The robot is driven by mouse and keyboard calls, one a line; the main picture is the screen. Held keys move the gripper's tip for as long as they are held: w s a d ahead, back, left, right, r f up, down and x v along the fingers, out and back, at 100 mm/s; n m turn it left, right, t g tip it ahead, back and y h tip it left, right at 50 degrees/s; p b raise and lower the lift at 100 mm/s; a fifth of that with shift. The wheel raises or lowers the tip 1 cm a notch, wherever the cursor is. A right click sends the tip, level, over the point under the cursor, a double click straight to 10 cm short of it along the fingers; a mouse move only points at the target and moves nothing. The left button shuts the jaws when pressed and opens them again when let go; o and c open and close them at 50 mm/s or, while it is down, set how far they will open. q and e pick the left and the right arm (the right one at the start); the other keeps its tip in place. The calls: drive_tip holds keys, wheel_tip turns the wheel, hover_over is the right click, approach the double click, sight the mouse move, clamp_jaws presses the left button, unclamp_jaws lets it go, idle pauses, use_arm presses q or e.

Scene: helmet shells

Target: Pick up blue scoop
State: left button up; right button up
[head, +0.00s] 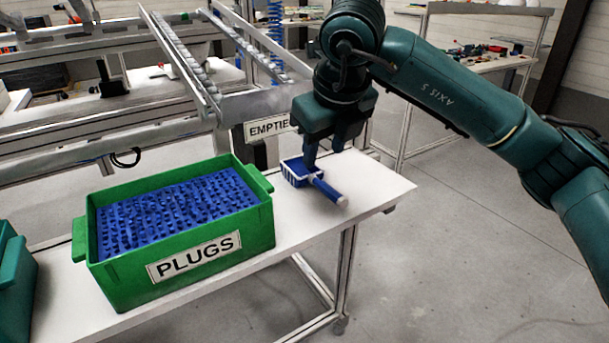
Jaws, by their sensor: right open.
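The blue scoop (299,173) lies on the white table to the right of the green crate. It has a white rim, and its blue handle (328,191) with a pale end points toward the lower right. My right gripper (324,157) is open, pointing down right at the scoop, its fingers close to where the handle meets the bowl. I cannot tell whether the fingers touch the scoop. One finger hides part of the scoop's back edge. My left gripper does not show.
A green crate (205,270) labelled PLUGS, full of blue plugs (175,210), stands left of the scoop. The white table (375,187) is bare right of the scoop and ends there. Behind stand a roller rack (182,62) and an EMPTIES sign (268,128).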

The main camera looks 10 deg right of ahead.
sight(322, 182)
drive_tip(key=shift+h, duration=0.4)
drive_tip(key=x, duration=0.4)
drive_tip(key=d+x, duration=0.1)
drive_tip(key=x, duration=0.1)
drive_tip(key=shift+w+d+f+p, duration=0.1)
drive_tip(key=shift+w+p, duration=0.2)
drive_tip(key=shift+w, duration=0.2)
drive_tip(key=shift+w+p+x, duration=0.15)
drive_tip(key=shift+p+x, duration=0.15)
drive_tip(key=shift+x, duration=1.25)
drive_tip(key=shift+w+p+x, duration=0.15)
drive_tip(key=shift+p+x, duration=0.1)
drive_tip(key=shift+x, duration=1.25)
drive_tip(key=shift+r, duration=0.2)
clamp_jaws()
